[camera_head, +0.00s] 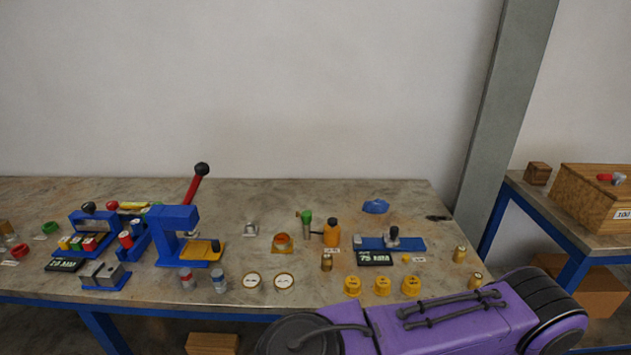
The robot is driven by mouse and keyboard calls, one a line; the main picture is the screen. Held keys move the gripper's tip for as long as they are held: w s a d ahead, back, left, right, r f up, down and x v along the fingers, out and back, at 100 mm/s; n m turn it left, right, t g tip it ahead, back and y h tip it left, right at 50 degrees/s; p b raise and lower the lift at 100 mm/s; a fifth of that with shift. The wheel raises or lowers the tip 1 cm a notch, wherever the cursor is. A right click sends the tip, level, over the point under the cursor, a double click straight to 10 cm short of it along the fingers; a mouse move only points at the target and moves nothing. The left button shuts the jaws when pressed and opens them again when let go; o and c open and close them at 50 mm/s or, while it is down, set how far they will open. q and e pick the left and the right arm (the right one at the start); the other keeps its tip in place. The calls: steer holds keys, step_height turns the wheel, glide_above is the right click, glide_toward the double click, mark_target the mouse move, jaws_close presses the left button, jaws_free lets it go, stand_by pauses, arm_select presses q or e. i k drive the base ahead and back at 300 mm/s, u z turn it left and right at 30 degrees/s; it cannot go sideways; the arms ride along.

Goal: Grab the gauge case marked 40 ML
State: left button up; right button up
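Two round brass-rimmed pieces with pale faces, a left one (252,280) and a right one (284,281), lie near the table's front edge. They look like gauge cases; their markings are too small to read. Three yellow knob-like pieces stand right of them: a left one (352,287), a middle one (382,286) and a right one (411,286). They carry dark marks that I cannot read. I cannot tell which piece is marked 40 ML. A purple arm of mine crosses the bottom right, close to the table's front edge. Neither gripper is in view.
A blue press (175,222) with a red lever stands at the left. A blue fixture (391,243) with a black display stands right of centre. An orange bottle (331,232) and small brass cylinders stand around. A wooden box (590,200) sits on the right table. The back middle is fairly clear.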

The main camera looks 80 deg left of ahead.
mark_target(281, 241)
steer(key=i, duration=0.35)
steer(key=u, duration=0.95)
